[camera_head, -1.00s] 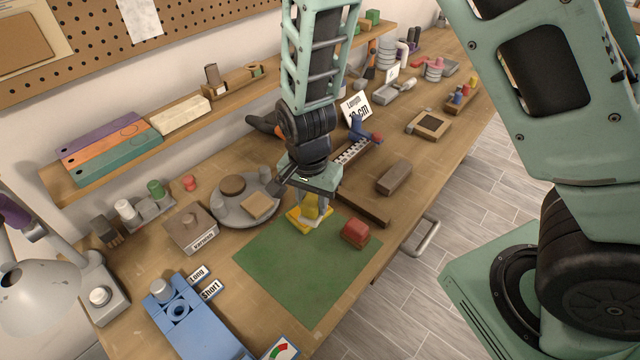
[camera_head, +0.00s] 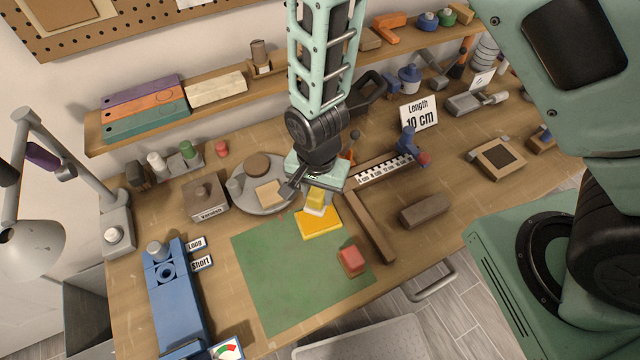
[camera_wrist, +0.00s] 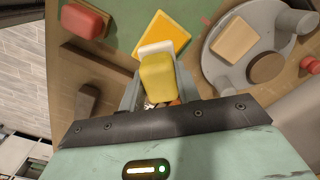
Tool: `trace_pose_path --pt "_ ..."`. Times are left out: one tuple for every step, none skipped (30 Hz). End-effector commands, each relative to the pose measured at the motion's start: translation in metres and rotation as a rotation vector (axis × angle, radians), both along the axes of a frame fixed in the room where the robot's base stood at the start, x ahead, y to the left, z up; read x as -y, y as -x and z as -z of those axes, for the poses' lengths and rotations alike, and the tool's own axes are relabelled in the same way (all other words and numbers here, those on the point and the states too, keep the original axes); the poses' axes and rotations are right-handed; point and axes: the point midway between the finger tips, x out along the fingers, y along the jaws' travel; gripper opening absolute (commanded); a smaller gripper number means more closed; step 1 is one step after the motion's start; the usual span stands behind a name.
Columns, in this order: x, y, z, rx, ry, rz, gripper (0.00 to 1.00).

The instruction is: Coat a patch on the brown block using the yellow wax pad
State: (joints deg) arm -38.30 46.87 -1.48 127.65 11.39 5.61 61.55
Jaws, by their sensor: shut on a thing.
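My gripper (camera_head: 316,190) is shut on a yellow pad (camera_head: 315,199) with a white underside. The held pad also shows between my fingers in the wrist view (camera_wrist: 157,80). A flat yellow piece (camera_head: 320,225) lies just in front of the pad, at the green mat's far right corner. I cannot tell whether pad and flat piece touch. A brown block (camera_head: 425,210) lies on the bench to the right of my gripper. It also shows at lower left in the wrist view (camera_wrist: 86,101). A long brown bar (camera_head: 371,228) lies between the block and the mat.
A red pad (camera_head: 351,260) sits near the green mat's (camera_head: 285,275) right edge. A round grey tray (camera_head: 245,200) with wooden pieces stands left of my gripper. A toothed ruler (camera_head: 385,170) and "10 cm" sign (camera_head: 418,113) are behind right. Bench around the brown block is clear.

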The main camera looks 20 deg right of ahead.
Motion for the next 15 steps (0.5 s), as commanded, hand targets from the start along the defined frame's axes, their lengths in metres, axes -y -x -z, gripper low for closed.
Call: trace_pose_path --pt "0.0 0.0 0.005 0.0 0.0 0.0 0.14" --pt "0.0 0.0 0.007 0.0 0.0 0.0 0.14" --pt "0.0 0.0 0.01 0.0 0.0 0.0 0.14" --pt "0.0 0.0 0.013 0.0 0.0 0.0 0.14" --pt "0.0 0.0 0.015 0.0 0.0 0.0 0.14" --pt "0.0 0.0 0.019 0.0 0.0 0.0 0.14" --pt "0.0 0.0 0.022 0.0 0.0 0.0 0.14" --pt "0.0 0.0 0.026 0.0 0.0 0.0 0.14" --pt "0.0 0.0 0.03 0.0 0.0 0.0 0.14" --pt "0.0 0.0 0.033 0.0 0.0 0.001 0.14" --pt "0.0 0.0 0.037 0.0 0.0 0.001 0.14" --pt "0.0 0.0 0.041 0.0 0.0 0.001 0.14" --pt "0.0 0.0 0.044 0.0 0.0 0.002 0.14" --pt "0.001 0.0 0.047 -0.001 0.001 0.001 0.14" --pt "0.001 0.0 0.05 -0.001 0.001 0.001 0.14"
